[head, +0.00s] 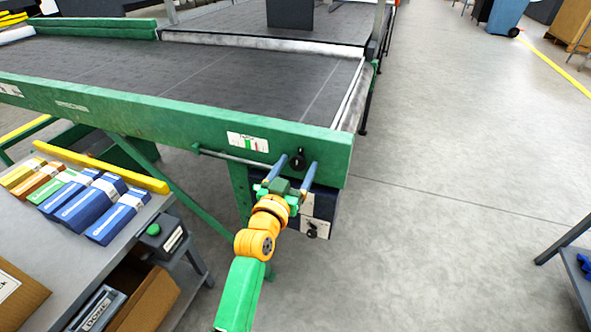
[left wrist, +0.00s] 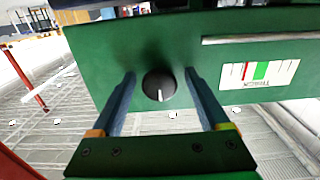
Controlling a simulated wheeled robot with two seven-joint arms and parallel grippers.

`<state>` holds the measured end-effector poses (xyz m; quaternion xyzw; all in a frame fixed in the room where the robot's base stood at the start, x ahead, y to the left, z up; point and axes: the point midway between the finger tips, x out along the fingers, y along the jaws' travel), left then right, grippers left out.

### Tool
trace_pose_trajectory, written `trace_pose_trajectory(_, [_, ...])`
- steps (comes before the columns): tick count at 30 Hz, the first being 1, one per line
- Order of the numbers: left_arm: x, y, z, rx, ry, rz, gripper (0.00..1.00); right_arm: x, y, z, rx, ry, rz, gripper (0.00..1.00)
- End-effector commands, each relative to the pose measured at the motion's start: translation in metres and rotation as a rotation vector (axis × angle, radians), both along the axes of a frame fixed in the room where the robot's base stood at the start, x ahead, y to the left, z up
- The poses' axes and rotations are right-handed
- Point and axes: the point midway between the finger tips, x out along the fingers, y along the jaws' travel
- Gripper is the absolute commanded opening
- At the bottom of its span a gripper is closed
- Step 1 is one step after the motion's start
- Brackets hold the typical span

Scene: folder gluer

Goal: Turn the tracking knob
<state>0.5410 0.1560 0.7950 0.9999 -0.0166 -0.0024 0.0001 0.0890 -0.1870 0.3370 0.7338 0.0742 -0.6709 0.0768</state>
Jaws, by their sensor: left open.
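The tracking knob (head: 297,161) is a round black knob on the green side rail of the conveyor, near its right end. In the left wrist view the knob (left wrist: 158,84) shows a white pointer line toward the bottom of the picture. My left gripper (head: 295,168) is open, with its blue fingers on either side of the knob. In the left wrist view the fingers (left wrist: 160,78) have visible gaps to the knob on both sides. Whether the fingertips reach the rail is unclear. My right gripper is not in view.
A white label with a green mark (head: 248,142) sits on the rail left of the knob, above a thin metal bar. A dark control box (head: 322,206) with another black knob hangs below. A table with folded cartons (head: 88,200) stands at left. Floor (head: 440,190) at right is clear.

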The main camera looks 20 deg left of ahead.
Motion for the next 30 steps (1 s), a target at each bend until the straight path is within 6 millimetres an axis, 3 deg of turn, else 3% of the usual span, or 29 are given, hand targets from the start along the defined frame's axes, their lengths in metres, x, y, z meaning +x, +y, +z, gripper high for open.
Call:
trace_pose_trajectory(7, [0.001,0.000,0.000,0.000,0.001,0.000,0.79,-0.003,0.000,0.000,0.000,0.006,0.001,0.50])
trace_pose_trajectory(15, [0.001,0.000,-0.001,0.000,0.001,0.000,0.06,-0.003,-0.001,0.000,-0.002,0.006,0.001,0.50])
trace_pose_trajectory(16, [0.001,0.000,-0.001,0.000,0.001,0.000,0.00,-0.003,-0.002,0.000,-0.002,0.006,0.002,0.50])
trace_pose_trajectory(30, [0.001,-0.001,0.003,-0.156,0.007,0.000,0.00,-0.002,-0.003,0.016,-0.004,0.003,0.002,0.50])
